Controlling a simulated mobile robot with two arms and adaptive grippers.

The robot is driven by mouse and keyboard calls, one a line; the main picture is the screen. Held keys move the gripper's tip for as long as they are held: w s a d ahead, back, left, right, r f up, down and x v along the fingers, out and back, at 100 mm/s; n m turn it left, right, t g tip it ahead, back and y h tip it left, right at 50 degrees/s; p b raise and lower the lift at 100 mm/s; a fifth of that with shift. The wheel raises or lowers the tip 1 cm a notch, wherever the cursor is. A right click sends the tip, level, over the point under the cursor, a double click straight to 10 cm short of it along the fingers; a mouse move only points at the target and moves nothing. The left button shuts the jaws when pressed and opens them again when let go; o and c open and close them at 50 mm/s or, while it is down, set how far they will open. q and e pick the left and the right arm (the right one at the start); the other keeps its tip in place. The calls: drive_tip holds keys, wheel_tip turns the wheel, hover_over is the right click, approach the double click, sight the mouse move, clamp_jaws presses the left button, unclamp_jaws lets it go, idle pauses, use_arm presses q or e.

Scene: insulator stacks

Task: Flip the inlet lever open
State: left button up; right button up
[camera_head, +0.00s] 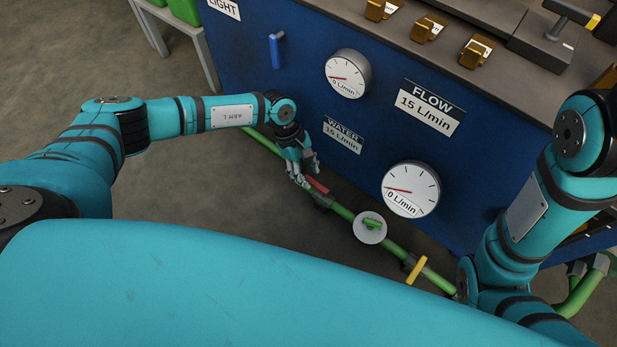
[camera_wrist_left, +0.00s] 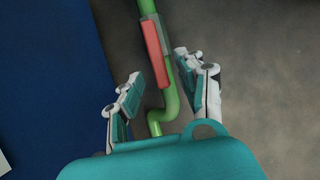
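A red lever (camera_head: 317,185) sits on the green pipe (camera_head: 342,211) low in front of the blue cabinet. In the left wrist view the red lever (camera_wrist_left: 156,52) lies nearly along the pipe (camera_wrist_left: 171,95), which bends below it. My left gripper (camera_head: 306,178) is open beside the lever's upper end in the head view. In the wrist view its fingers (camera_wrist_left: 163,75) stand apart, with the pipe between them and the lever just beyond the tips. I see no clear contact. A yellow lever (camera_head: 416,270) sits further right on the pipe. My right gripper is not visible.
The blue cabinet (camera_head: 300,95) carries two gauges, the upper (camera_head: 348,73) and the lower (camera_head: 410,189), both labelled 0 L/min. Bare floor (camera_head: 200,185) lies left of the pipe.

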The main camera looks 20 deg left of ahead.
use_arm(q)
drive_tip(key=shift+s+d+f, duration=0.1)
drive_tip(key=shift+d+f, duration=0.1)
drive_tip(key=shift+f, duration=0.3)
clamp_jaws()
